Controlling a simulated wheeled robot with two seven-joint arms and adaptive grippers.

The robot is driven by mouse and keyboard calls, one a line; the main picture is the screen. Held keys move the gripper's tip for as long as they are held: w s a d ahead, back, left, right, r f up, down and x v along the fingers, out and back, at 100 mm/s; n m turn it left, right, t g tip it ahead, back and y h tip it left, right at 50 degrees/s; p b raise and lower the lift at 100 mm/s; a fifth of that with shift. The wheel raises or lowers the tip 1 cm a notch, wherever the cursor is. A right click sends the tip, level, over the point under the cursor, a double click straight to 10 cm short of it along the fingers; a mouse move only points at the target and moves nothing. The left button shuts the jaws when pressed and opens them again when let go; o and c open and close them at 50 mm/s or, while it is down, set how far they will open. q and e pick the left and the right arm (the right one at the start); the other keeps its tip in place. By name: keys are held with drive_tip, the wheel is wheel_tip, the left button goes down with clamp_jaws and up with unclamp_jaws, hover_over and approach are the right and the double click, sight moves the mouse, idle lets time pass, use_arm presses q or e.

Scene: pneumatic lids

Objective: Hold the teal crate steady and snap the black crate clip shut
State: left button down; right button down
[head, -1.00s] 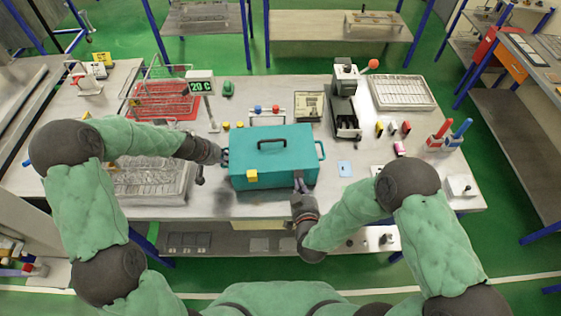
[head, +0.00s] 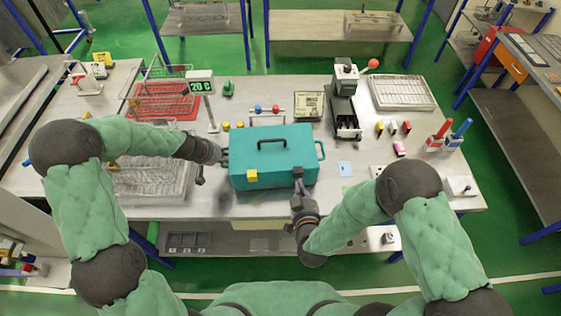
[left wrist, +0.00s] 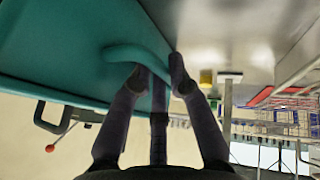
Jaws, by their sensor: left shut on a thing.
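The teal crate (head: 290,140) stands on the workbench with its lid down and a black handle on top. My left gripper (head: 224,157) is shut on the crate's left side handle. The left wrist view shows the fingers on the curved teal handle (left wrist: 140,55). The black clip (head: 298,171) is at the right of the crate's front edge, small and dark; I cannot tell how far it is closed. My right gripper (head: 300,187) is just in front of it, fingers pointing at the crate. Its fingers are too small to tell whether they are open.
A yellow clip (head: 252,175) is at the left of the crate's front. A wire tray (head: 150,178) lies left, a red mat (head: 165,108) behind it. A black and white press (head: 345,105) stands behind right.

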drive_tip(key=shift+f+v, duration=0.2)
drive_tip(key=shift+v, duration=0.7)
drive_tip(key=shift+f+v, duration=0.2)
drive_tip(key=shift+v, duration=0.65)
drive_tip(key=shift+s, duration=0.1)
wheel_tip(320, 180, up, 10)
use_arm(q)
drive_tip(key=c, duration=1.1)
unclamp_jaws()
drive_tip(key=v, duration=1.2)
